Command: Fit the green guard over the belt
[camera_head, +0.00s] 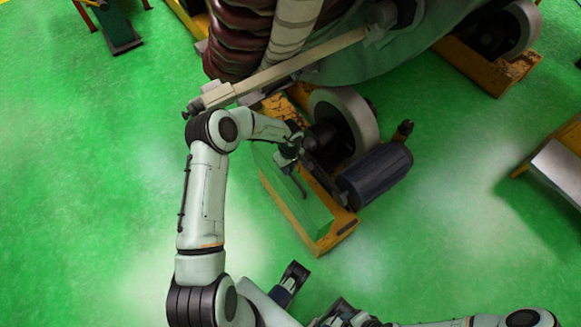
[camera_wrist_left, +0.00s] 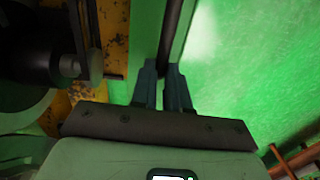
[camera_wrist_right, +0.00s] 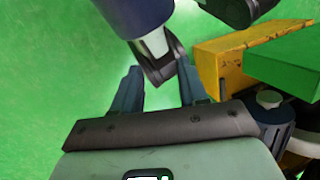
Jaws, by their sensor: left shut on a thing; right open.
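The belt cannot be made out; the guard and arm cover that area. My right gripper (camera_wrist_right: 160,74) is open, with a dark-tipped part (camera_wrist_right: 158,60) showing beyond its fingers.
The yellow frame (camera_head: 335,238) carries a large pale roller (camera_head: 357,115) and a dark motor (camera_head: 375,175). A big machine with dark red coils (camera_head: 240,35) stands behind. A long beige bar (camera_head: 290,68) crosses above my left forearm.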

